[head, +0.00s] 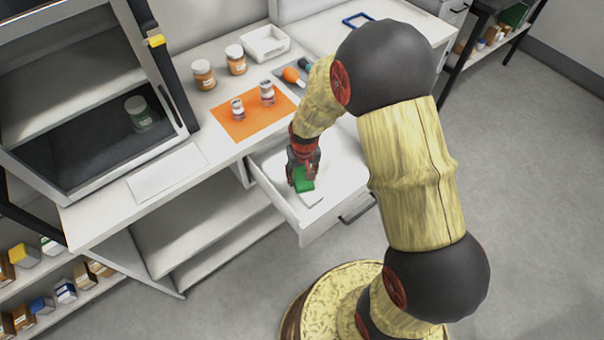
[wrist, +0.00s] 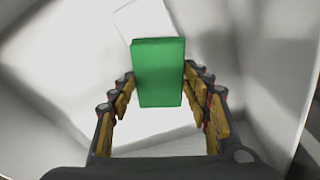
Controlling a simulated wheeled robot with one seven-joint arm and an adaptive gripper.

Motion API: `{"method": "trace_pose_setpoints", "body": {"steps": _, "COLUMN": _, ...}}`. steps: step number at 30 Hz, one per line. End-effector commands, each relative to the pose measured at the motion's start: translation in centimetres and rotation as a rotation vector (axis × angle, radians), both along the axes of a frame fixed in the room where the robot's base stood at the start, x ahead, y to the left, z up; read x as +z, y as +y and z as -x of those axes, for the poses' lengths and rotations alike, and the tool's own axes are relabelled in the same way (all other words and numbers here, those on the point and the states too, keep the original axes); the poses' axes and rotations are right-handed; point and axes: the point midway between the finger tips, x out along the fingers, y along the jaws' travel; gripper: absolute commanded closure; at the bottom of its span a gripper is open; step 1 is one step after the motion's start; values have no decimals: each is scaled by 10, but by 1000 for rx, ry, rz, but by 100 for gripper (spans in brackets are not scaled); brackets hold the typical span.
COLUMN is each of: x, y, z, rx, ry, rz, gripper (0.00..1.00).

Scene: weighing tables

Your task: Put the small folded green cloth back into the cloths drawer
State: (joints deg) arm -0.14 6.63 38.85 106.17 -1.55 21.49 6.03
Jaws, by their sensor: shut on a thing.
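The small folded green cloth (wrist: 158,75) is between the fingers of my gripper (wrist: 158,88), upright in the wrist view. The head view also shows the green cloth (head: 303,183) at the tip of my gripper (head: 303,170). My gripper is shut on it. The open white drawer (head: 268,190) is around and below the gripper, pulled out from under the table. A white folded piece (head: 312,198) lies in the drawer, beside the green cloth in the head view. I cannot tell whether the green cloth touches the drawer floor.
An orange mat (head: 262,122) with two small jars lies on the table behind the drawer. Two larger jars (head: 203,75) and a white tray (head: 265,43) stand farther back. A glass-fronted cabinet (head: 75,110) stands at left. The floor right of my arm is clear.

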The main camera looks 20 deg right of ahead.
Motion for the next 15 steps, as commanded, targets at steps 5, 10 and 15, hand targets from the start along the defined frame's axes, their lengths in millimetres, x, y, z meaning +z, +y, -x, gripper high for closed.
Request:
{"method": "trace_pose_setpoints", "body": {"steps": 5, "x": -3, "y": 0, "z": 0, "rx": 0, "ry": 0, "rz": 0, "gripper": 48}}
{"method": "trace_pose_setpoints", "body": {"steps": 10, "x": -3, "y": 0, "z": 0, "rx": 0, "ry": 0, "rz": 0, "gripper": 39}}
{"method": "trace_pose_setpoints", "body": {"steps": 15, "x": -3, "y": 0, "z": 0, "rx": 0, "ry": 0, "rz": 0, "gripper": 33}}
